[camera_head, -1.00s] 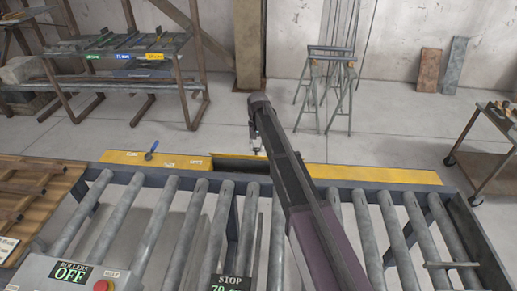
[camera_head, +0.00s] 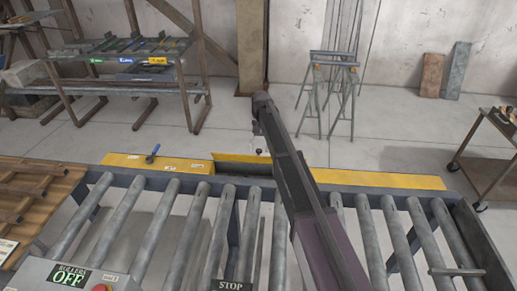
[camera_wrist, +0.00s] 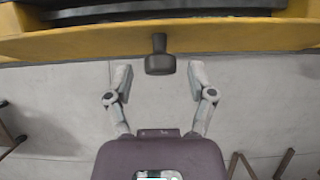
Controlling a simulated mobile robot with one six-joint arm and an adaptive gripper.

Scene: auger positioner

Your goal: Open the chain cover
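The yellow chain cover (camera_head: 403,181) runs along the far side of the roller conveyor. Near its middle a thin yellow edge (camera_head: 238,157) stands behind a dark gap (camera_head: 235,171), so this section looks at least partly raised; my arm hides part of it. In the wrist view a yellow panel (camera_wrist: 80,43) crosses the top, with a dark knob (camera_wrist: 160,62) on its edge. My gripper (camera_wrist: 159,75) is open, its fingers apart on either side of the knob. I see no contact. In the head view the gripper is small beside the cover.
Rollers (camera_head: 160,222) fill the foreground. A blue-handled lever (camera_head: 153,152) stands on the cover's left part. A control box (camera_head: 70,275) reads rollers OFF. A rack (camera_head: 130,75), a trestle (camera_head: 333,90) and a cart (camera_head: 490,145) stand around open floor.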

